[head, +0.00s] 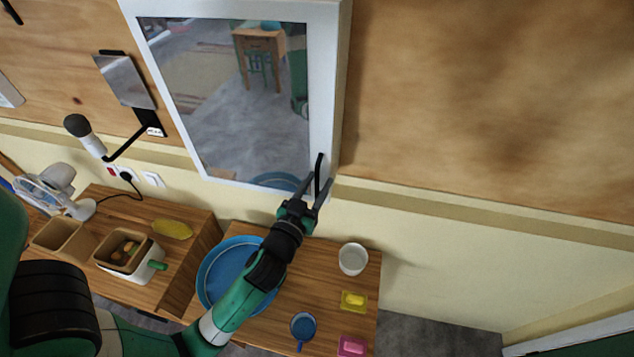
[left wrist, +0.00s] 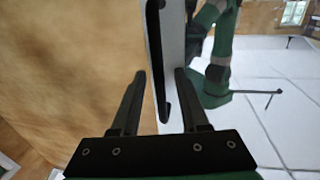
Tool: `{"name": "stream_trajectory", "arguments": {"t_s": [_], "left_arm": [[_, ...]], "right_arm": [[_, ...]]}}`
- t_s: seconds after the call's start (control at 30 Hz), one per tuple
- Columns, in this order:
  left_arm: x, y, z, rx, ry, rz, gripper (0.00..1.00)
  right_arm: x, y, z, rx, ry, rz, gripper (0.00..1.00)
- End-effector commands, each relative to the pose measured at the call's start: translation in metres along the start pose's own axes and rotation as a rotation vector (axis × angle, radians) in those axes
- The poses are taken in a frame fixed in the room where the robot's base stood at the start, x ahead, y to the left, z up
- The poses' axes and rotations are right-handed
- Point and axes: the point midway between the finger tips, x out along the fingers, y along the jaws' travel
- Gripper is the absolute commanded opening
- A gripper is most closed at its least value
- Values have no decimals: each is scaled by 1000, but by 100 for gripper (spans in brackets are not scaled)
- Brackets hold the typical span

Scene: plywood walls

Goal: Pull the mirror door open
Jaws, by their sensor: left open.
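The mirror door (head: 235,95) has a white frame and hangs on the plywood wall. It looks shut. Its black bar handle (head: 319,175) is upright near the lower right corner. My left gripper (head: 318,188) is open at the handle, with one finger on each side of it. In the left wrist view, the handle (left wrist: 157,60) runs down between the two open fingers (left wrist: 160,85), with visible gaps. The mirror glass (left wrist: 270,75) there reflects a green arm. My right gripper is not in view.
Below is a wooden table (head: 345,285) with a blue basin (head: 215,275), a white cup (head: 353,259), a blue cup (head: 303,327) and soap dishes. A fan (head: 58,185) and a microphone-like object (head: 85,135) are at left. Wall right of the mirror is clear.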

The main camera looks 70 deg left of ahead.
Motion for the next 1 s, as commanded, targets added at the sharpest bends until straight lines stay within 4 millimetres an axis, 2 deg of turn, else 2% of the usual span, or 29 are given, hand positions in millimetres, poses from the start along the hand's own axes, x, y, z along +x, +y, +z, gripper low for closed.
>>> {"name": "stream_trajectory", "arguments": {"t_s": [0.07,0.3,1.0], "left_arm": [[0,0,0,0,0,0,41],[0,0,0,0,0,0,0],[-1,0,0,0,0,1,0]], "right_arm": [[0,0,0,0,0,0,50],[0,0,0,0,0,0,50],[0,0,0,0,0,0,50]]}}
